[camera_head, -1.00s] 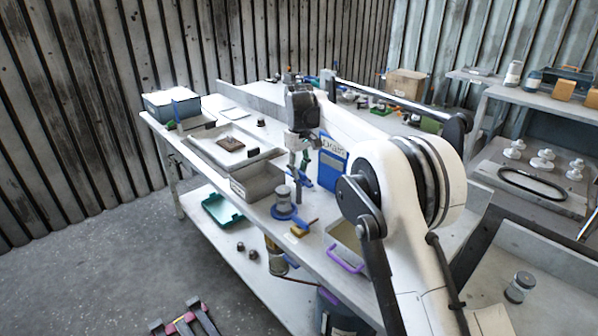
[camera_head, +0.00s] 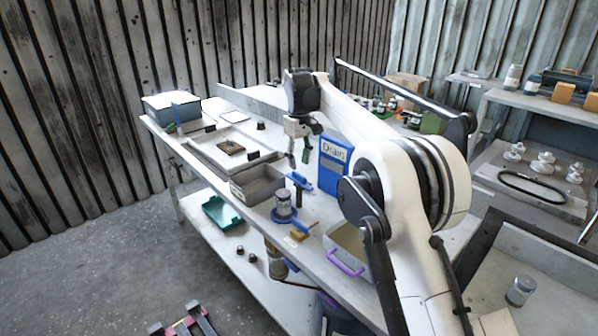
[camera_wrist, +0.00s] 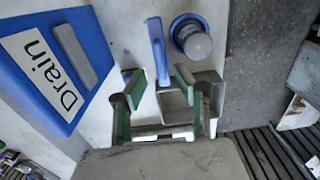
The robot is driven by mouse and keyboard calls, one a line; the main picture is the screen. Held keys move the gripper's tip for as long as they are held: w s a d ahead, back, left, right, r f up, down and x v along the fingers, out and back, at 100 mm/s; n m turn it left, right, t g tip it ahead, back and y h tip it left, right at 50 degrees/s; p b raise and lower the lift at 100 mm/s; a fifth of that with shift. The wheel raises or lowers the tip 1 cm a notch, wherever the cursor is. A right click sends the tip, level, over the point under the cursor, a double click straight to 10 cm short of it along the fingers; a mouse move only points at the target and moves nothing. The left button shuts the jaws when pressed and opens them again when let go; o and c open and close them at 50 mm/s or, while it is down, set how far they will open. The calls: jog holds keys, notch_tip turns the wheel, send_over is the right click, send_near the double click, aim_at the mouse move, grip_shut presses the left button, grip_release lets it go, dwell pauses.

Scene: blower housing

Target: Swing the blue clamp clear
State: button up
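A blue bar-shaped piece that looks like the clamp (camera_wrist: 160,55) lies on the bench, beside a grey cylinder on a round blue base (camera_wrist: 191,40). In the head view the blue clamp (camera_head: 299,181) is just below my gripper (camera_head: 299,155), and the cylinder with its blue base (camera_head: 284,208) stands nearer the bench's front edge. In the wrist view my gripper (camera_wrist: 157,78) has its two green-padded fingers spread apart, with nothing between them. The bar's lower end shows near the gap between the fingertips; I cannot tell the height between them.
A blue "Drain" box (camera_head: 334,162) stands close to the right of my gripper. A grey bin (camera_head: 256,184) and a tray (camera_head: 226,148) sit to the left. A purple-handled bin (camera_head: 347,262) and a yellow-handled piece (camera_head: 301,232) are near the front edge.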

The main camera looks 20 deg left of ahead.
notch_tip(320, 180, up, 7)
jog(key=shift+f, duration=0.15)
dwell(0.4)
